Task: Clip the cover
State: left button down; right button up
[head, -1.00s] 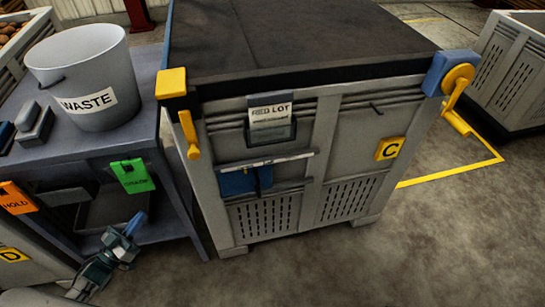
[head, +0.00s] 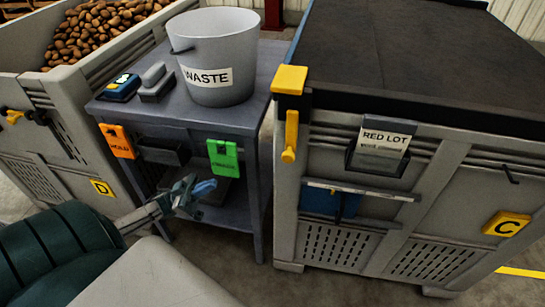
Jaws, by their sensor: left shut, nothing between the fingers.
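Crate C (head: 440,205) is a grey slatted bin at the right. A dark cover (head: 420,55) lies over its top with a black edge. A yellow corner piece (head: 290,79) sits at the cover's near left corner, with a yellow clip lever (head: 291,136) hanging down below it against the crate's side. The cover's near right corner is out of view. My left gripper (head: 203,188) is shut and empty, in front of the grey bench and left of the clip lever, well apart from it. My right gripper is not in view.
The grey bench (head: 258,120) holds a WASTE bucket (head: 222,85); an orange HOLD tag (head: 117,141) and a green tag (head: 223,158) hang on its front. Crate D (head: 20,90) with potatoes stands left. A RED LOT card (head: 385,140) is on crate C. A narrow gap separates bench and crate C.

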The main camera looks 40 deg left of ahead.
pick_arm(q)
jog(key=shift+s+r, duration=0.1)
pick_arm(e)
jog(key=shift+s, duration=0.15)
pick_arm(q)
jog(key=p, duration=0.3)
send_near(290, 138)
jog(key=d+r, duration=0.2)
jog(key=d, duration=0.2)
jog(key=shift+s+d+f, duration=0.15)
jog(key=shift+s+d, duration=0.1)
jog(key=shift+s, duration=0.2)
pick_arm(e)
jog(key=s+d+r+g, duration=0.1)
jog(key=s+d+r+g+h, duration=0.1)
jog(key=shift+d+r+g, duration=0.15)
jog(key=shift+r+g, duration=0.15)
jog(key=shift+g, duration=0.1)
